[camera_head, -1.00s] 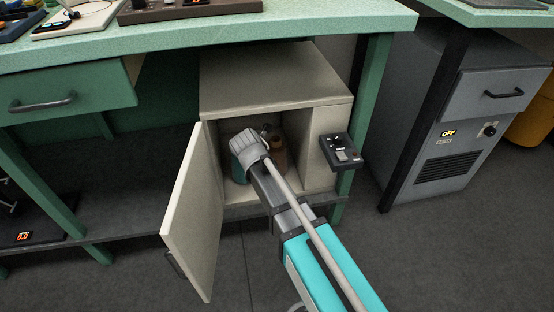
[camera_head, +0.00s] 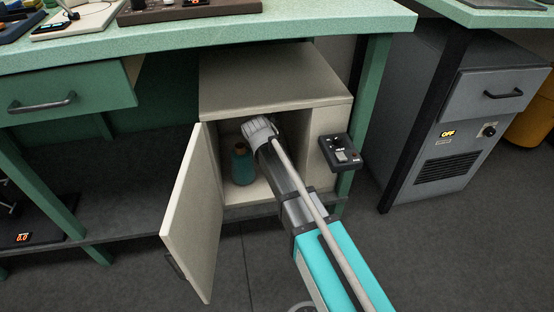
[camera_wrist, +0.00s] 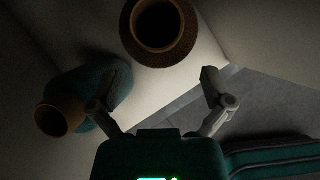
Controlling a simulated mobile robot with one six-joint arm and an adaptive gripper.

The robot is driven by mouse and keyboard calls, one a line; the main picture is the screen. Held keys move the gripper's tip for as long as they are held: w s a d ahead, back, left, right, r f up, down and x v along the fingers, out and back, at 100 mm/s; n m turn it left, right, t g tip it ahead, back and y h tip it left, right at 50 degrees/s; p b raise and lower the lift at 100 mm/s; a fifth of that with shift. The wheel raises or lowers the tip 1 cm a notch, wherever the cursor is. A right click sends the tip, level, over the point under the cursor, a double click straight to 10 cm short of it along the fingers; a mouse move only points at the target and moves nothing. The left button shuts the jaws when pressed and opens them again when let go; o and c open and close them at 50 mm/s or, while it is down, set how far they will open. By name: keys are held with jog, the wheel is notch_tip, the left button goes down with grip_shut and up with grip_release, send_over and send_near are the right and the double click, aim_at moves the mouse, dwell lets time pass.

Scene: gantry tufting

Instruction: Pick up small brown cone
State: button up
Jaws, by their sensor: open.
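A brown cone (camera_wrist: 182,48) with a dark hollow opening shows at the top of the wrist view, upright or nearly so on the pale cabinet floor. In the head view it is hidden behind my arm. My gripper (camera_wrist: 162,82) is open, its two fingers spread and empty. The cone lies beyond the fingertips, apart from them and not between them. In the head view, my wrist (camera_head: 262,130) reaches into the open cabinet; the fingers are hidden there.
A teal cone (camera_head: 242,168) with a brown top stands left of my arm; it also shows in the wrist view (camera_wrist: 112,88), close to the left finger. The cabinet (camera_head: 325,105) encloses the space, its door (camera_head: 192,220) open left. A control box (camera_head: 341,152) sits on its right.

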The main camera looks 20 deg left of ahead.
jog(key=w, duration=0.5)
jog(key=shift+w+d+f+b, duration=0.1)
jog(key=shift+w+f+b, duration=0.1)
jog(key=shift+f+b, duration=0.35)
dwell(0.5)
jog(key=c, duration=1)
jog(key=shift+r, duration=0.1)
